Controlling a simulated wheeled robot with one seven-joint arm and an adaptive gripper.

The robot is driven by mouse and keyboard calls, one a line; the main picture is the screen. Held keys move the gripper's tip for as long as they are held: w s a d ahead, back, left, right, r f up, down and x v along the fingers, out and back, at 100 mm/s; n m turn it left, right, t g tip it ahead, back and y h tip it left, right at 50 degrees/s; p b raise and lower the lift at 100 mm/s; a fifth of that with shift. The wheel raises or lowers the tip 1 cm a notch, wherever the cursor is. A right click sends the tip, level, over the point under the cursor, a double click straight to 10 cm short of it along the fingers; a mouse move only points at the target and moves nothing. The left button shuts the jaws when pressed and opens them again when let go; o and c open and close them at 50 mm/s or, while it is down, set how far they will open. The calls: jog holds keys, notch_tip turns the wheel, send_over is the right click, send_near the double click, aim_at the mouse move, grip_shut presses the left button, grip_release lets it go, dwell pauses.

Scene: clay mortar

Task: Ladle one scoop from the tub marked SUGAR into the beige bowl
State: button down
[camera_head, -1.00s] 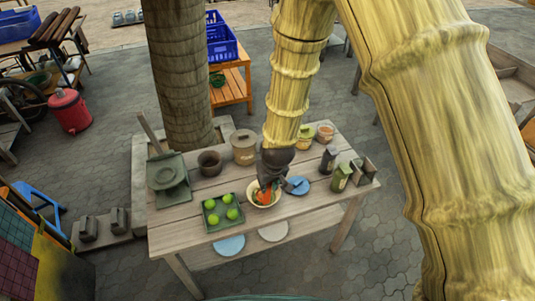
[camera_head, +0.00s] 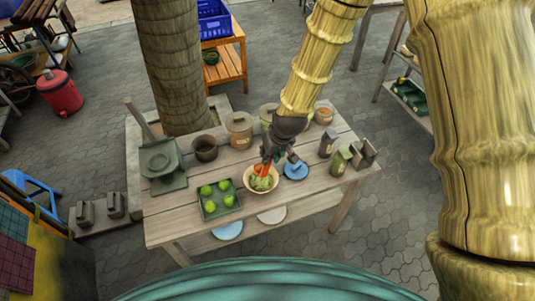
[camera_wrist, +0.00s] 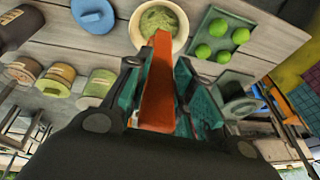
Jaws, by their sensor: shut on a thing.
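The beige bowl (camera_head: 248,183) stands at the front middle of the wooden table, with green matter inside; it also shows in the wrist view (camera_wrist: 184,40). My gripper (camera_head: 266,158) is over the bowl's far side, shut on an orange handle (camera_wrist: 158,85). The handle points towards the bowl; its far end shows no clear scoop, and I cannot tell whether it touches the bowl. Tubs stand along the back: a beige one (camera_head: 239,131), a greenish one (camera_head: 268,114) and one with orange-brown contents (camera_head: 324,116). Their labels are too small to read. My arm hides part of that row.
A green tray (camera_head: 232,209) of green fruit is left of the bowl, a blue disc (camera_head: 296,170) right of it. A dark pot (camera_head: 205,148) and green scale (camera_head: 162,165) stand left. A dark bottle (camera_head: 327,144) and green container (camera_head: 341,162) stand right.

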jog(key=shift+d, duration=0.25)
jog(key=w+d+f+m+g+y+b, duration=0.2)
jog(key=d+f+y+b, duration=0.7)
jog(key=b, duration=1)
jog(key=shift+w+d+f+g+y+b, duration=0.15)
jog(key=shift+w+d+g+y+b, duration=0.25)
jog(key=shift+w+d+y, duration=0.65)
dwell(0.6)
jog(key=shift+s+d+y, duration=0.1)
jog(key=shift+s+y, duration=0.05)
jog(key=shift+y, duration=0.1)
jog(key=shift+b, duration=1.65)
jog(key=shift+r+b, duration=0.5)
jog(key=shift+b, duration=0.45)
